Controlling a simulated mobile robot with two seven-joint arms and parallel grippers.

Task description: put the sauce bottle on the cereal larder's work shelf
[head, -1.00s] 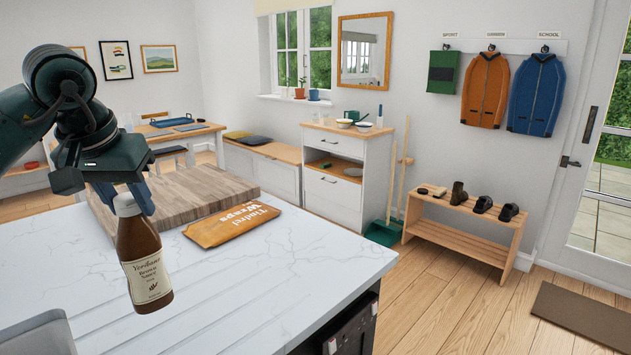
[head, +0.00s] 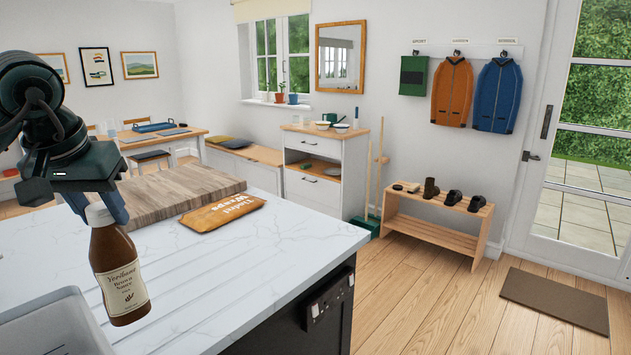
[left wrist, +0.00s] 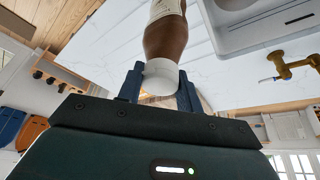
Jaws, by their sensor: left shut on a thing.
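The sauce bottle (head: 118,272) is brown with a cream label and a white cap. My left gripper (head: 104,212) is shut on it near the cap and holds it nearly upright, at the left of the head view, in front of the marble worktop. In the left wrist view the bottle (left wrist: 166,38) shows with its white cap between the two blue fingers of the gripper (left wrist: 160,88). The cereal larder and its work shelf cannot be made out in these frames. My right gripper is not in view.
On the worktop (head: 270,245) lie a wooden board (head: 170,192) and an orange wraps packet (head: 222,213). A sink edge (head: 45,325) is at the lower left. A white cabinet (head: 325,185), bench rack (head: 435,225) and doormat (head: 555,305) stand beyond.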

